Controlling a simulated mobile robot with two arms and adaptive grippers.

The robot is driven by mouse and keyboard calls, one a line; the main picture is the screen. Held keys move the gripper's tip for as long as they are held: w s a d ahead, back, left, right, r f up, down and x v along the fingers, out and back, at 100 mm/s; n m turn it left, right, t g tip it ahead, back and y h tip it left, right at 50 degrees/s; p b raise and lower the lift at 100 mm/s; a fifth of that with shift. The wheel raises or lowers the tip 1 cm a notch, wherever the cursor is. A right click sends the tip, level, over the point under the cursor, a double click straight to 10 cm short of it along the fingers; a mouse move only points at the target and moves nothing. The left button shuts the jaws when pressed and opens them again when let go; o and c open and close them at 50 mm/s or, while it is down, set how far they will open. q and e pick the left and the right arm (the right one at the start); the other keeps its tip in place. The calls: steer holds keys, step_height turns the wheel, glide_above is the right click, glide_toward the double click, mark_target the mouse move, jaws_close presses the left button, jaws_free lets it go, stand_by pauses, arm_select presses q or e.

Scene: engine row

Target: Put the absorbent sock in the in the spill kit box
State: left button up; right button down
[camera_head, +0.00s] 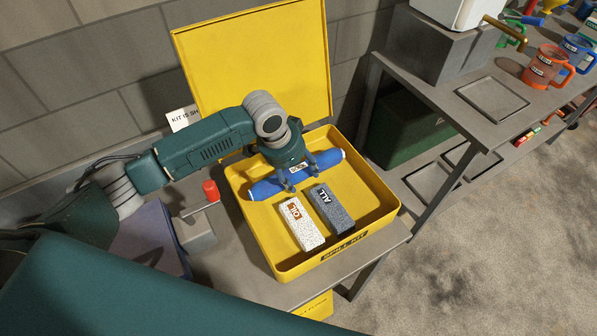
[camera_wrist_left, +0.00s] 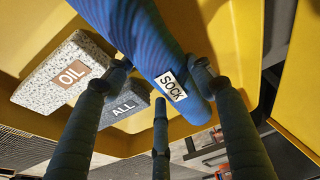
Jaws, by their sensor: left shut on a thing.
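The absorbent sock is a blue roll (camera_head: 265,188) lying crosswise in the back part of the open yellow spill kit box (camera_head: 366,236). Its label reads SOCK in the left wrist view (camera_wrist_left: 171,86). My left gripper (camera_head: 303,181) is over the sock and inside the box walls, shut on the sock with fingers on both sides. Whether the sock touches the box floor I cannot tell. A white speckled block marked OIL (camera_head: 304,232) and a grey block marked ALL (camera_head: 333,214) lie in the box in front of the sock. My right gripper is not in view.
The box's yellow lid (camera_head: 245,65) stands open behind. A red-topped item (camera_head: 211,191) stands left of the box. At right is a bench with a grey tray (camera_head: 491,97) and orange mug (camera_head: 543,67). A dark green case (camera_head: 405,130) sits below.

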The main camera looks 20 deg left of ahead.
arm_select(q)
steer(key=shift+f, duration=0.3)
steer(key=shift+f, duration=0.15)
steer(key=o, duration=1.3)
steer(key=b+v, duration=0.1)
steer(key=v, duration=0.9)
steer(key=shift+r+b, duration=0.35)
steer(key=shift+r, duration=0.05)
steer(key=shift+v, duration=0.75)
